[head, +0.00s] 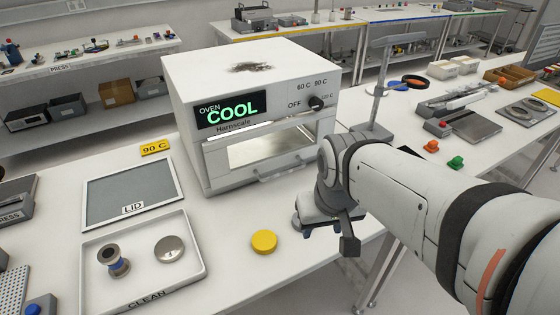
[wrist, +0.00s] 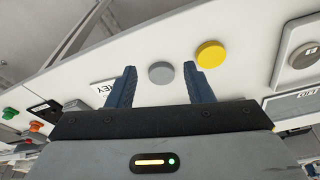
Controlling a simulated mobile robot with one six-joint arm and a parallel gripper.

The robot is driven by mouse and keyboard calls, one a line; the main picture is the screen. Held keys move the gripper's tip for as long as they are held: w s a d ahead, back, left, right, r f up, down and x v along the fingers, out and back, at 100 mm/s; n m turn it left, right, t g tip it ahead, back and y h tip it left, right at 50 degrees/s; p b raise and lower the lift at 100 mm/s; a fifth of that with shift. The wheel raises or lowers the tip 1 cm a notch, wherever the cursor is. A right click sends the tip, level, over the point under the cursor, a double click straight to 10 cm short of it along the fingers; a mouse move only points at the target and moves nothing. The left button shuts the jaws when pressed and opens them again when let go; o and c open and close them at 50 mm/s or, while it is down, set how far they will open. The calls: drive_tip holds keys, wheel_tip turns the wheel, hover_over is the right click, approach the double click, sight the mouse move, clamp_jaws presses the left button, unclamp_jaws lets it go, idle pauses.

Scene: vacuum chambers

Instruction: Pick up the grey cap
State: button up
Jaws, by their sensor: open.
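The grey cap (wrist: 160,73) is a flat round disc lying on the white bench in the wrist view. It shows in the gap between my two blue fingers, apart from both. My gripper (head: 326,236) is open and empty at the bench's front edge, right of the yellow cap, in the head view.
A yellow cap (head: 264,242) lies close by; the wrist view shows it (wrist: 211,54) just beside one finger. A tray marked CLEAN (head: 198,277) holds a flanged metal piece and a silver disc. The white oven (head: 184,140) stands behind, near my arm.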

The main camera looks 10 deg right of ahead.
drive_tip(key=o, duration=0.6)
drive_tip(key=w+g+p, duration=0.1)
drive_tip(key=w+p, duration=0.2)
drive_tip(key=w, duration=0.4)
drive_tip(key=shift+d+f, duration=0.25)
drive_tip(key=shift+f, duration=0.2)
drive_tip(key=shift+o, duration=0.7)
drive_tip(key=shift+n+g, duration=0.4)
drive_tip(key=shift+g, duration=0.4)
drive_tip(key=w+f+p, duration=0.1)
drive_tip(key=w, duration=0.1)
drive_tip(key=w+f+p, duration=0.1)
drive_tip(key=w+f, duration=0.1)
drive_tip(key=w+f+p, duration=0.1)
drive_tip(key=w, duration=0.1)
drive_tip(key=shift+w+f, duration=0.1)
drive_tip(key=shift+f, duration=0.25)
drive_tip(key=shift+w+f+p, duration=0.15)
drive_tip(key=shift+f+p, duration=0.1)
drive_tip(key=shift+f, duration=1.8)
drive_tip(key=shift+w+f+p, duration=0.15)
drive_tip(key=shift+f+p, duration=0.1)
drive_tip(key=shift+f, duration=1.75)
